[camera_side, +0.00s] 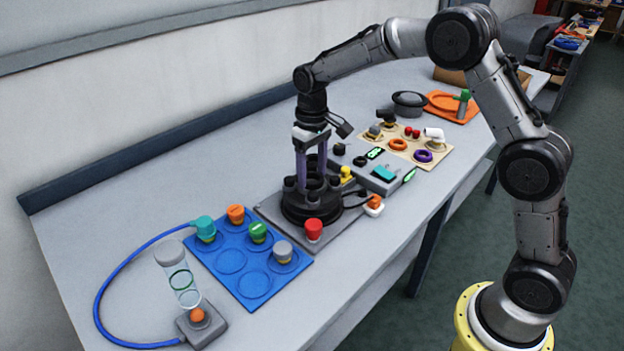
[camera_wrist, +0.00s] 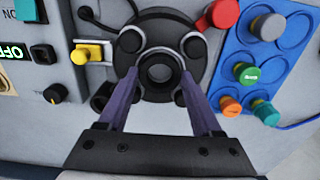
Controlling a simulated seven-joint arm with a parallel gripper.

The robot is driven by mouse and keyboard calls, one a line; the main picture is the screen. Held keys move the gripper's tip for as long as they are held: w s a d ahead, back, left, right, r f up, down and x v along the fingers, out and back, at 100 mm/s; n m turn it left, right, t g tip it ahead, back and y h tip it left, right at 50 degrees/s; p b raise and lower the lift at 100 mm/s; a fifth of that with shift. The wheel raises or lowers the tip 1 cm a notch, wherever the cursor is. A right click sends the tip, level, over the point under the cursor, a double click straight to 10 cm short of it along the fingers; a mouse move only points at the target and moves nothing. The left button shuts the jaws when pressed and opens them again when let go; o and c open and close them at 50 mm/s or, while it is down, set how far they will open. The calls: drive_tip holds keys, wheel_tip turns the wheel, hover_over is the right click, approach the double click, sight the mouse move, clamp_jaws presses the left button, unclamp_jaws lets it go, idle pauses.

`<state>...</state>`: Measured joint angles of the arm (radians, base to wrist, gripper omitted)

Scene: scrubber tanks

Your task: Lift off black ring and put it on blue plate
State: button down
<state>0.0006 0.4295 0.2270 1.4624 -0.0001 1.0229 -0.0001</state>
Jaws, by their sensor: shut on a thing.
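The black ring (camera_wrist: 160,53) shows in the wrist view as a dark collar around a hole in the middle of the round black tank base (camera_wrist: 212,50). The purple fingers of my gripper (camera_wrist: 160,75) reach down on both sides of it and are shut on it. In the side view my gripper (camera_side: 311,178) points straight down over the black base (camera_side: 309,214); the ring is partly hidden between the fingers there. I cannot tell whether it is clear of the base. The blue plate (camera_side: 244,267) lies left of the base, with empty round places at its front left.
The plate holds teal (camera_side: 204,228), orange (camera_side: 236,214), green (camera_side: 258,231) and grey (camera_side: 283,251) caps. A red knob (camera_side: 313,229) stands at the base's front. A clear cylinder (camera_side: 182,281) with a blue hose is at left. A control box (camera_side: 385,176) is close right.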

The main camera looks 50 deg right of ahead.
drive_tip(key=shift+r, duration=1.05)
idle(0.4)
drive_tip(key=shift+r, duration=2.5)
